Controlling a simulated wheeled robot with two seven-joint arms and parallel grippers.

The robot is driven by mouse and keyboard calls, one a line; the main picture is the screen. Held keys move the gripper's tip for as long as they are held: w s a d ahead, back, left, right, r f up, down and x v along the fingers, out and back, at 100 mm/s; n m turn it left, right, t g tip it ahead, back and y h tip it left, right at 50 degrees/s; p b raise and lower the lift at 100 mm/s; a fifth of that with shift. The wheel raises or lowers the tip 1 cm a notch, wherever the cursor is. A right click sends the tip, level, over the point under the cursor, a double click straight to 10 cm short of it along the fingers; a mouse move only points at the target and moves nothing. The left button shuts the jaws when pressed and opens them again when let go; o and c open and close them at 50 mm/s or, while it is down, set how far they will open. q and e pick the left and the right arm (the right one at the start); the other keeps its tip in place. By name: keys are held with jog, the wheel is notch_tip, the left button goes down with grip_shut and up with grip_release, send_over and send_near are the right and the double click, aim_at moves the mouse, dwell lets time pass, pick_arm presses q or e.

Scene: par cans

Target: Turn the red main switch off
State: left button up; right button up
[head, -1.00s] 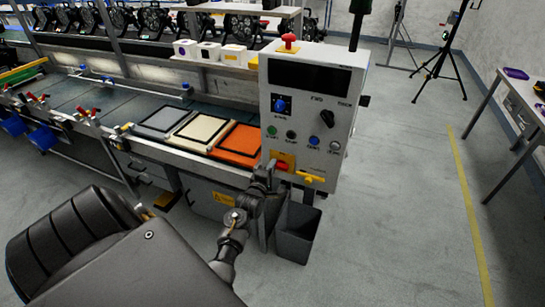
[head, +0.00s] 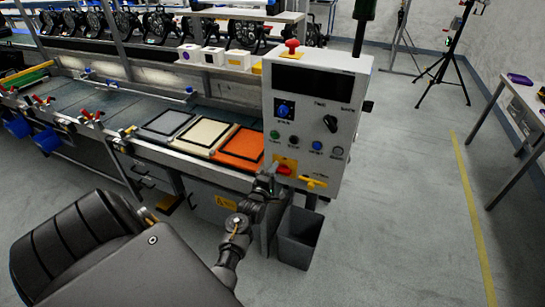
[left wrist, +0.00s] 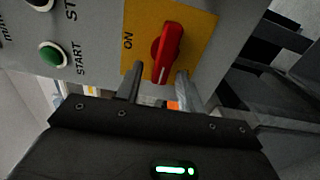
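The red main switch (head: 284,170) is a rotary handle on a yellow plate, low on the front of the grey control box (head: 343,155). In the left wrist view the red handle (left wrist: 169,46) stands nearly upright in the picture, with a white mark at its lower end. The word ON is printed left of it. My left gripper (head: 268,180) is at the switch; in the left wrist view its fingers (left wrist: 159,82) are apart, either side of the handle's lower end, with gaps visible. Contact cannot be made out. My right gripper is not in view.
A yellow handle (head: 313,182) sticks out just right of the switch. A red button (head: 291,45) tops the box. A green START button (left wrist: 52,54) is near the plate. A grey bin (head: 299,238) stands below.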

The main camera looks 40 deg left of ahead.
pick_arm(q)
jog(key=b+v, duration=0.2)
jog(key=v, duration=0.8)
jog(key=shift+s, duration=0.3)
jog(key=shift+d, duration=0.15)
